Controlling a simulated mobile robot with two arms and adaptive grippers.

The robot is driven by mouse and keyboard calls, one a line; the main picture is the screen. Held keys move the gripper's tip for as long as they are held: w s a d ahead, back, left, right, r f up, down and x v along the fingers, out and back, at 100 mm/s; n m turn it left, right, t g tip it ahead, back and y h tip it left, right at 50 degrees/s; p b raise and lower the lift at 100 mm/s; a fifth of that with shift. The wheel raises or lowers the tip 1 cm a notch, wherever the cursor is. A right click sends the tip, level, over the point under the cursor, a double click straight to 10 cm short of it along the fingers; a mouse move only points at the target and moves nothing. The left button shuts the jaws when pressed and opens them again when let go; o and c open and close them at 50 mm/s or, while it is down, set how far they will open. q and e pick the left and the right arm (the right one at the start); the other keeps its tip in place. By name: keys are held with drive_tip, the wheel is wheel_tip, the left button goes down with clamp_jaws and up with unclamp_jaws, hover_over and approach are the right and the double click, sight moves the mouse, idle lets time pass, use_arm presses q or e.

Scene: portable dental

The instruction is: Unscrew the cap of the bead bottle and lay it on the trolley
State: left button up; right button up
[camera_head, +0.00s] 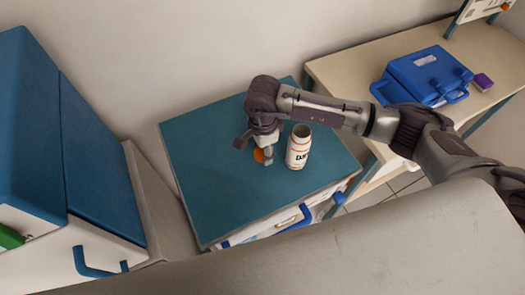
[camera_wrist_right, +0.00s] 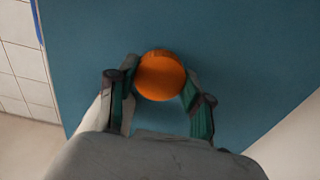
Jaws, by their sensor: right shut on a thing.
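The bead bottle (camera_head: 298,147), white with red bands and dark lettering, stands upright on the teal top of the trolley (camera_head: 210,180). No cap shows on its mouth. The orange cap (camera_head: 259,155) is in my right gripper (camera_head: 265,152), to the left of the bottle and apart from it. In the right wrist view the cap (camera_wrist_right: 160,77) is a round orange disc between the two fingers (camera_wrist_right: 158,92), with the teal top behind it. I cannot tell whether the cap touches the trolley top. My left gripper is not in view.
A desk (camera_head: 340,75) at the right bears a blue case (camera_head: 425,75) and a small purple box (camera_head: 483,81). A blue and white cabinet (camera_head: 90,150) stands at the left. The trolley top is clear at the left and front.

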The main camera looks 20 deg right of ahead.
wheel_tip(320, 180, down, 2)
drive_tip(key=shift+s+f, duration=0.1)
drive_tip(key=shift+f, duration=0.05)
drive_tip(key=shift+f, duration=0.1)
drive_tip(key=shift+f, duration=0.15)
drive_tip(key=o, duration=1.3)
drive_tip(key=shift+c, duration=0.2)
